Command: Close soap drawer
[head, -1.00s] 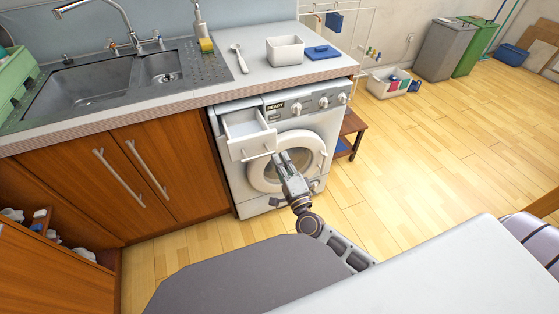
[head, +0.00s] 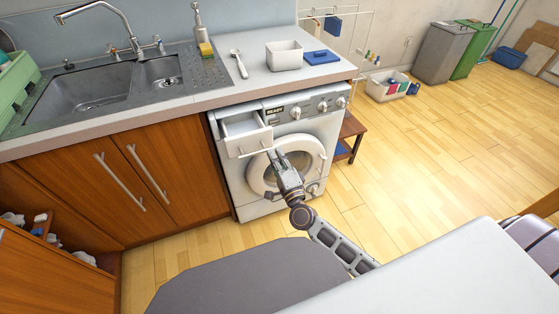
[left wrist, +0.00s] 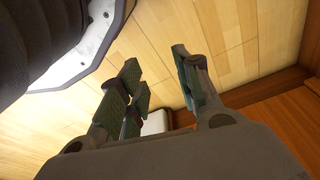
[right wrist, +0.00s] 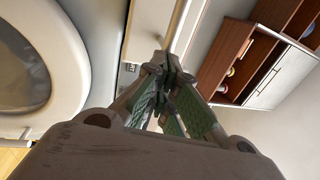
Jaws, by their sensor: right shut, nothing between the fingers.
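The soap drawer (head: 247,143) is pulled out of the upper left of the white washing machine (head: 310,125). It looks empty inside, with a bar handle across its front. My right gripper (head: 276,155) is in front of the machine, its fingertips just right of the drawer front's lower right corner; I cannot tell if they touch it. In the right wrist view the fingers (right wrist: 165,68) are shut with nothing between them, close to a pale bar-like edge. My left gripper (left wrist: 158,88) shows only in the left wrist view, open and empty above the floor.
The round door (head: 287,165) is shut below the drawer. The counter (head: 200,98) above holds a white container (head: 284,56), a spoon and a blue item. Wooden cabinets (head: 130,185) stand left of the machine. A small wooden stand (head: 350,135) is on its right.

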